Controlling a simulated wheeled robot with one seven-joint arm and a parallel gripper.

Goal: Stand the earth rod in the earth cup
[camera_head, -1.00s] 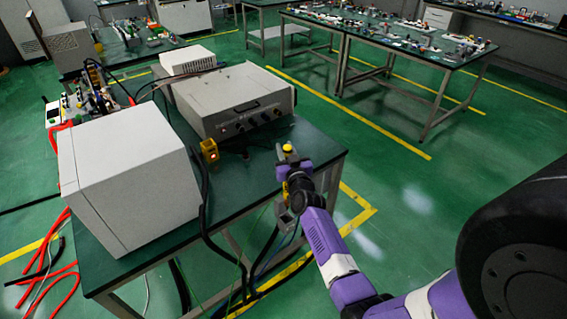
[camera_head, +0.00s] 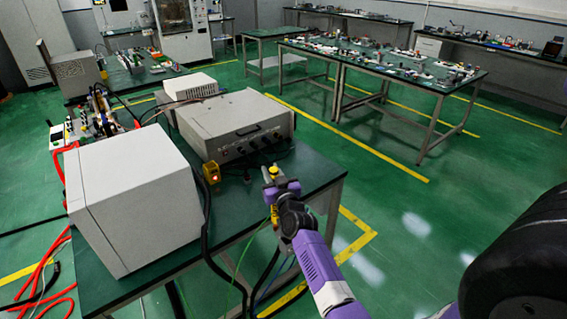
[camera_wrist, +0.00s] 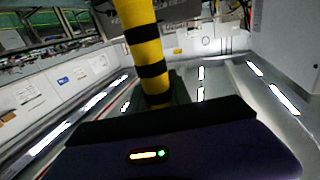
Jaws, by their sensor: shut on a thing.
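In the wrist view the earth rod (camera_wrist: 146,40) is a yellow rod with black bands, running up from between my gripper's dark fingers. My gripper (camera_wrist: 160,95) is shut on it. In the head view my purple and black gripper (camera_head: 271,181) is over the right part of the green bench, near its front edge, with yellow bits of the rod (camera_head: 274,171) showing above and below it. The rod's lower end is hidden or too small to make out. I cannot pick out the earth cup for certain. A small yellow block (camera_head: 211,172) stands on the bench left of my gripper.
A large pale cabinet (camera_head: 135,200) fills the bench's (camera_head: 312,172) left part. A grey instrument box (camera_head: 235,125) with knobs stands behind. Black cables (camera_head: 208,225) hang over the front edge. Red cables (camera_head: 45,280) lie at the left. Bare bench top shows right of the grey box.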

